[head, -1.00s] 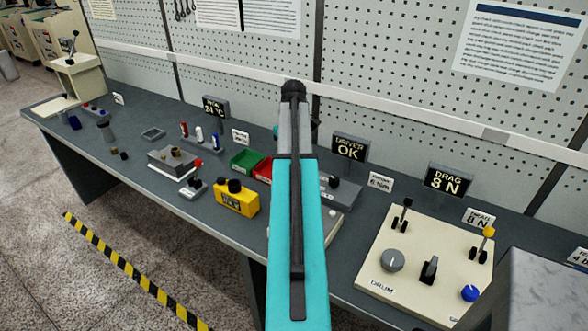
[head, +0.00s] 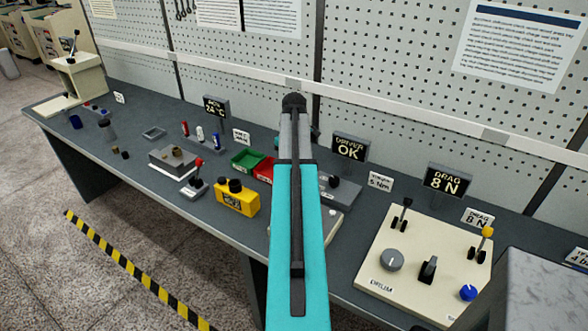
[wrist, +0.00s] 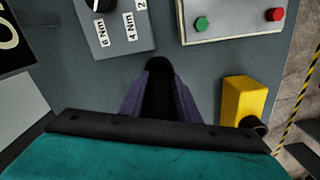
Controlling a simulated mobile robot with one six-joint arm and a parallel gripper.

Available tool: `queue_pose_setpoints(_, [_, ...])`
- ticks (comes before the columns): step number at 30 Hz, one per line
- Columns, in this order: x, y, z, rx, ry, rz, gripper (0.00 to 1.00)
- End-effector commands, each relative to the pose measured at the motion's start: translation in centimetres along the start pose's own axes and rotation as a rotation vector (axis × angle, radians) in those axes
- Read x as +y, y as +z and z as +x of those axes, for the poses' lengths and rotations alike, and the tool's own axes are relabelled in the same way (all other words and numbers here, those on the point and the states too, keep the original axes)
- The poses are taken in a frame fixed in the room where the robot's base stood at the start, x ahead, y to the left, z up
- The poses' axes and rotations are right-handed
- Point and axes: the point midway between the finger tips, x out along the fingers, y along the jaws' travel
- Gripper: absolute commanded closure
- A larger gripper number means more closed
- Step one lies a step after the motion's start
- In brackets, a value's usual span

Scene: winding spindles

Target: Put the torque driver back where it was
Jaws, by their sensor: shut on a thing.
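In the wrist view my gripper (wrist: 160,98) is shut, its two dark purple fingers on either side of a dark, round-ended thing, which I take to be the torque driver (wrist: 158,66). Only its black end and dark middle show. It is over the grey bench top, between a dial box and a button panel above it and a yellow box to the right. In the head view my own teal arm hides the gripper and driver. The grey dial box (wrist: 110,25) has 4 Nm and 6 Nm labels. A sign (head: 349,149) reads DRIVER OK.
The button panel (wrist: 235,18) has green and red buttons. The yellow box (head: 236,200) stands left of my arm, near the green bin (head: 247,160). A beige drum panel (head: 425,262) with levers is at right. A pegboard (head: 400,75) rises behind the bench.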

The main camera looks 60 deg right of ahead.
Motion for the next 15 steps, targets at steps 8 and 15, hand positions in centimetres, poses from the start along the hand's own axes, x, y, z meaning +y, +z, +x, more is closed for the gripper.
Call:
queue_pose_setpoints(8, [0.03,0.03,0.18,0.0,0.0,0.001,0.52])
queue_pose_setpoints(15, [0.06,0.04,0.13,0.0,0.0,0.001,0.52])
